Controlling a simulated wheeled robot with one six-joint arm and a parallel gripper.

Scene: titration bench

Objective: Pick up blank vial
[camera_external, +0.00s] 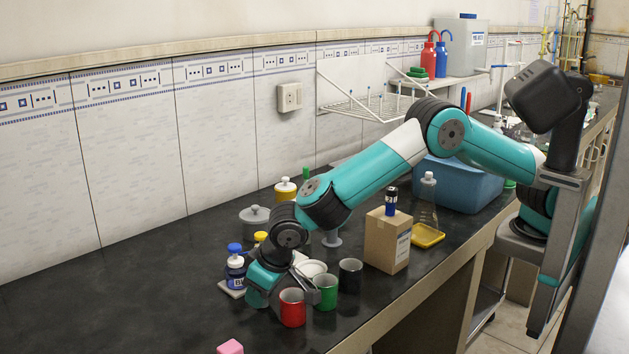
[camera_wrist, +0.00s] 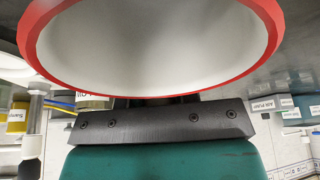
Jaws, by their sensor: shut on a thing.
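The red mug (camera_external: 292,309) stands at the near end of a row of mugs on the dark bench. My gripper (camera_external: 297,284) is low at this mug and is shut on it, though the fingers are mostly hidden. In the wrist view the red rim and pale inside of the mug (camera_wrist: 155,45) fill the upper part, right against my gripper's dark palm.
A green mug (camera_external: 327,293) and a black mug (camera_external: 350,276) stand close to the right. A cardboard box (camera_external: 387,240) is farther right. A pink block (camera_external: 230,347) lies in front. The bench's left part is clear.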

